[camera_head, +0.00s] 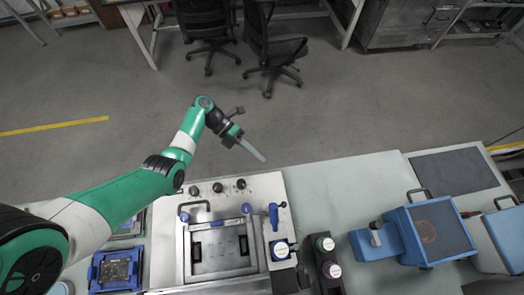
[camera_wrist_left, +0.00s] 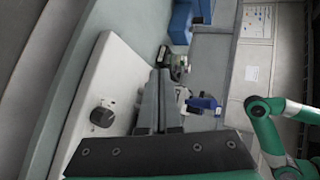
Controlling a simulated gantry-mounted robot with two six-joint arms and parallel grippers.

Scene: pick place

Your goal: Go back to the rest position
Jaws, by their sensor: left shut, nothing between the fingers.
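My left arm, green and white, comes in from the left in the head view. My left gripper (camera_head: 262,158) is at its end, over the far edge of the bench, shut and empty. Its fingers lie together in the left wrist view (camera_wrist_left: 160,100), pointing along the bench side. No object is between or touching the fingers. My right gripper does not show in the head view. A green arm part shows at the right of the left wrist view, but no gripper can be made out on it.
The bench holds a white fixture panel (camera_head: 263,190) with a grey press plate and blue handles. A blue-framed part (camera_head: 117,270) lies left of it. A blue box device (camera_head: 430,235) stands to the right. Open floor (camera_head: 330,125) and black chairs (camera_head: 280,50) lie beyond the bench.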

